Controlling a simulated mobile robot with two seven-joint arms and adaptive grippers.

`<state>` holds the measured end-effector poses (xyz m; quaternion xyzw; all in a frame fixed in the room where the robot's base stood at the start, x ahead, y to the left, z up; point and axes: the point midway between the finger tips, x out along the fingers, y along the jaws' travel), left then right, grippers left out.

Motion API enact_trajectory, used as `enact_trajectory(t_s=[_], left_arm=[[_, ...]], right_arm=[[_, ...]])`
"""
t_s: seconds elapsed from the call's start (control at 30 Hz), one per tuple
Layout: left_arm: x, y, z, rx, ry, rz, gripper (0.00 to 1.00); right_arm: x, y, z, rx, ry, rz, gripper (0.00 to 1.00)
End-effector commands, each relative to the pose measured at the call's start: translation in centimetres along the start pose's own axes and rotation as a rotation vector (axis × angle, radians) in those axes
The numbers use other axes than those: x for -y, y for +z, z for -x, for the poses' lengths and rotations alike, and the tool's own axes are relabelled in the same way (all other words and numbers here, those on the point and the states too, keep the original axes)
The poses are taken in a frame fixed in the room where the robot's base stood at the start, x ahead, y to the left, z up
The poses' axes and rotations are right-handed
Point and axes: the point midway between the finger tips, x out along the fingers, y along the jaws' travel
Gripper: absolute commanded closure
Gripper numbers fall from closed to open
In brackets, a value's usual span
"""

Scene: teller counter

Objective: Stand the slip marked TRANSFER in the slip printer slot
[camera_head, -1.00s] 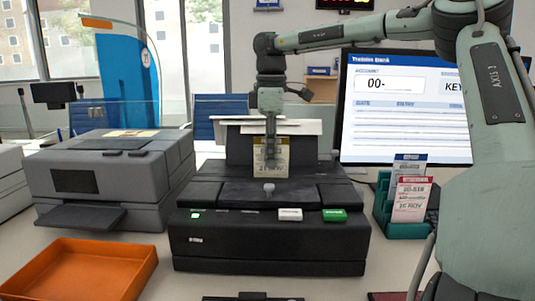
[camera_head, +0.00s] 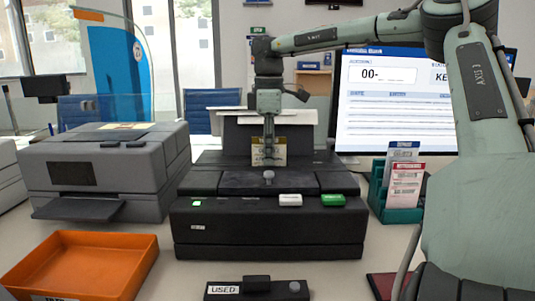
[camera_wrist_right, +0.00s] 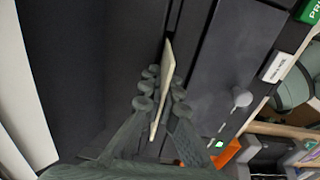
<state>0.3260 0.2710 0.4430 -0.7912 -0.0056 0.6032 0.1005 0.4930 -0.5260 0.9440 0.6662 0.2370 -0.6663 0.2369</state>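A cream slip with a yellowish top band (camera_head: 281,150) stands upright at the slot of the black slip printer (camera_head: 268,224); its print is too small to read. Its lower part is hidden, apparently inside the slot. My right gripper (camera_head: 268,154) is above the printer with its fingers closed on the slip. In the right wrist view, the slip (camera_wrist_right: 161,100) shows edge-on between the fingers (camera_wrist_right: 155,90), its far end at the dark slot line. My left gripper is not in view.
A green rack (camera_head: 398,212) at right holds a blue-headed and a red-headed slip. An orange tray (camera_head: 130,277) lies front left, and a small black block marked USED (camera_head: 258,289) in front. A grey printer (camera_head: 105,170) stands left, a monitor (camera_head: 385,130) behind right.

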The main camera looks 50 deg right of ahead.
Motion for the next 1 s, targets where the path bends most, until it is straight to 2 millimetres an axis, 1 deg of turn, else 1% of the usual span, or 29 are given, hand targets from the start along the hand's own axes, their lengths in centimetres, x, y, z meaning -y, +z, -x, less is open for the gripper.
enact_trajectory(t_s=[0.17, 0.27, 0.4, 0.43, 0.77, 0.97, 1.0], left_arm=[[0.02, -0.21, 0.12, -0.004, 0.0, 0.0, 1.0], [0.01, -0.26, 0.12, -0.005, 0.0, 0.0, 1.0], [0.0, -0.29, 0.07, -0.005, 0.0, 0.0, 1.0], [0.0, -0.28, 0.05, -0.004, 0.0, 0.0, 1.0], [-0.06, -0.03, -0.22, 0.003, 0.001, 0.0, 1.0], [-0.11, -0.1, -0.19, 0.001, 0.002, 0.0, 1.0], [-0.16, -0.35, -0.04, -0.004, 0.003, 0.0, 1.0]], right_arm=[[-0.02, 0.01, 0.01, 0.0, 0.0, 0.0, 1.0], [-0.01, 0.0, 0.01, 0.0, 0.0, 0.0, 0.9], [0.0, 0.0, 0.0, 0.0, 0.0, 0.0, 0.73], [0.0, 0.0, 0.0, 0.0, 0.0, 0.0, 0.71], [0.01, 0.01, -0.06, 0.001, -0.001, 0.0, 0.71], [0.02, 0.02, -0.08, 0.001, -0.001, 0.0, 0.71], [0.02, 0.02, -0.07, 0.001, -0.001, 0.0, 0.71]])
